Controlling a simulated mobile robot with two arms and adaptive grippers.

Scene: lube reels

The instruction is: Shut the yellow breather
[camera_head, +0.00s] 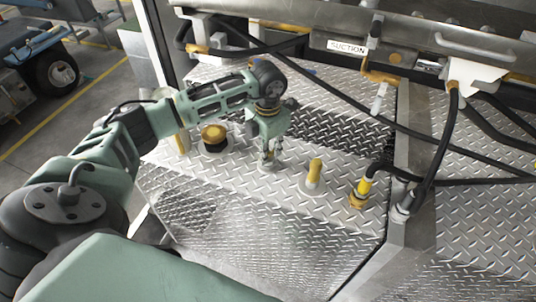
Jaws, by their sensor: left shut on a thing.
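My left gripper (268,158) points down over the diamond-plate top. It is shut on a small fitting there, mostly hidden by the fingers, so its colour and shape are unclear. To its left stands a round yellow cap (214,132) on a black neck, apart from the gripper. To its right an upright yellow handle-like piece (315,170) stands on a round base. I cannot tell for certain which of these yellow parts is the breather. My right gripper is out of view.
A yellow hose fitting (361,188) with a black hose stands further right on the diamond-plate top (240,245). Black hoses cross above it. A metal rail with a SUCTION label (346,47) runs along the back. A wheeled cart (55,70) stands at far left.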

